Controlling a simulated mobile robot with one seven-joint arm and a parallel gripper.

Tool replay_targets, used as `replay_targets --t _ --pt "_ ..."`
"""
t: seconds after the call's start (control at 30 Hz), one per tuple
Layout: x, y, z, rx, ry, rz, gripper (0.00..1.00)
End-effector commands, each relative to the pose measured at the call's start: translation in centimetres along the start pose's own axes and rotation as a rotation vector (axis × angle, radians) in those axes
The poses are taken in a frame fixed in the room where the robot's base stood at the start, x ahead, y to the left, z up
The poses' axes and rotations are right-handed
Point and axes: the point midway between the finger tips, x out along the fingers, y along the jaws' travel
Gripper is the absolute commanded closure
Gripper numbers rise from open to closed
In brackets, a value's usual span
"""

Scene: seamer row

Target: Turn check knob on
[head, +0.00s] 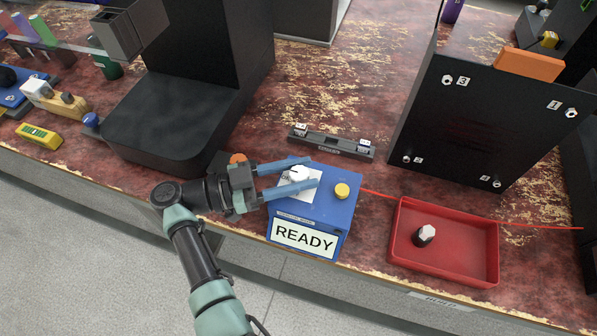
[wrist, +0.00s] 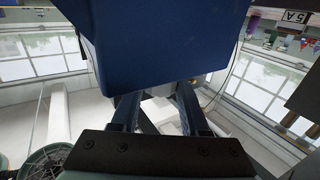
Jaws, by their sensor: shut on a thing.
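A blue box (head: 318,208) with a "READY" sign (head: 303,238) on its front stands near the counter's front edge. A white knob (head: 298,174) sits on a white plate on its top, left of a yellow button (head: 342,190). My gripper (head: 312,172) reaches in from the left, with one blue finger on each side of the white knob, shut on it. In the wrist view the blue box (wrist: 165,40) fills the upper middle, and the fingers run up to it; the knob is hidden there.
A red tray (head: 398,225) holding a dark, white-topped piece (head: 425,235) is right of the box. A black bar (head: 330,144) lies behind it. A black numbered panel (head: 480,125) stands back right, and a large black machine (head: 170,115) is at left. A red cable runs right.

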Motion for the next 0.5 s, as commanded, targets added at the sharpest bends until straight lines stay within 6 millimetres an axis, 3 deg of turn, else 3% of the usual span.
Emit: replay_targets --t 0.13,0.17,0.3,0.5 --pt "0.07 0.06 0.06 -0.002 -0.001 0.002 1.00" --pt "0.07 0.06 0.06 -0.002 -0.001 0.002 0.53" --pt "0.08 0.06 0.05 -0.001 -0.001 0.002 0.28" --pt "0.07 0.04 0.02 0.000 0.000 0.001 0.26"
